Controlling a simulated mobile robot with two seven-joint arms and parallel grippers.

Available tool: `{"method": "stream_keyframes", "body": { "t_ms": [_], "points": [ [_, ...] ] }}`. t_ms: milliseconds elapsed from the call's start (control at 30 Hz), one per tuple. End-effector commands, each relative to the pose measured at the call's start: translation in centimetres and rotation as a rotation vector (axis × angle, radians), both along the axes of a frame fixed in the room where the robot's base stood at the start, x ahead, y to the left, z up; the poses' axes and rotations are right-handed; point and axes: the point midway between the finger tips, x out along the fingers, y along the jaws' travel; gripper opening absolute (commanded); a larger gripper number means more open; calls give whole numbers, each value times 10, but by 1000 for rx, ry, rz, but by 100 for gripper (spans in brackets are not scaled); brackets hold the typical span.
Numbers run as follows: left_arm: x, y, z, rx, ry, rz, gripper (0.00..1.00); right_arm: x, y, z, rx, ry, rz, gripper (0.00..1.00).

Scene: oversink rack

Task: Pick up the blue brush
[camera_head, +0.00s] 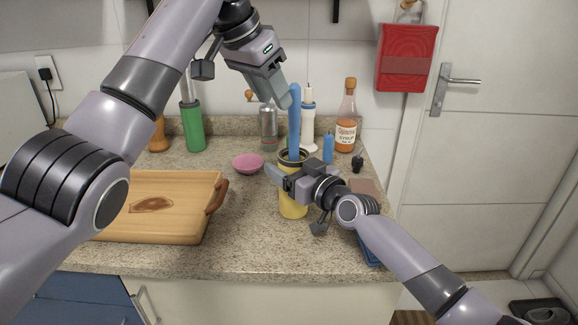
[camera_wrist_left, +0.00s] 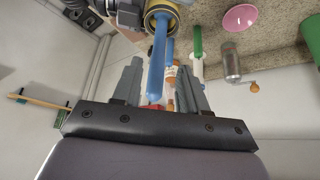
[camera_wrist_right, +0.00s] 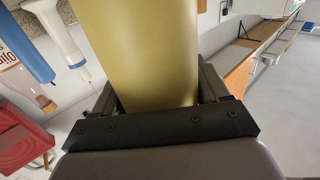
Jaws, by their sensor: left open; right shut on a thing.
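The blue brush (camera_head: 295,125) stands upright in a yellow container (camera_head: 292,208) on the counter, with its handle sticking up out of the dark rim. My left gripper (camera_head: 288,98) is open at the top of the handle. In the left wrist view the blue handle (camera_wrist_left: 157,65) reaches in between the two open fingers, with gaps beside it. My right gripper (camera_head: 284,180) is shut on the yellow container, whose wall fills the space between its fingers in the right wrist view (camera_wrist_right: 140,50). The lower end of the brush is hidden inside the container.
A wooden cutting board (camera_head: 120,222) lies left, near a pink bowl (camera_head: 248,163). A green-handled item (camera_head: 194,125), a white item (camera_head: 308,135), a small blue item (camera_head: 328,149) and a syrup bottle (camera_head: 346,125) stand behind. A red pot holder (camera_head: 407,58) hangs at right.

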Motion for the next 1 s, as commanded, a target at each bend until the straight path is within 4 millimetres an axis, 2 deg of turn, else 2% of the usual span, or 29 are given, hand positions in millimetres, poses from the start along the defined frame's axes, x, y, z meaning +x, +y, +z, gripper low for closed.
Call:
{"method": "stream_keyframes", "body": {
  "t_ms": [167, 200, 367, 533, 800, 1000],
  "points": [
    [0, 0, 0, 0, 0, 0, 43, 0, 0, -1, 0, 1, 0, 37],
    [0, 0, 0, 0, 0, 0, 52, 0, 0, -1, -1, 2, 0, 37],
    [0, -2, -4, -25, -5, -13, 53, 0, 0, -1, -1, 2, 0, 37],
    [2, -7, -17, -126, -45, -49, 53, 0, 0, -1, -1, 2, 0, 37],
    [16, 3, -33, -341, -258, -24, 53, 0, 0, -1, -1, 2, 0, 37],
    [12, 17, -36, -484, -434, 8, 53, 0, 0, -1, -1, 2, 0, 37]
  ]
}}
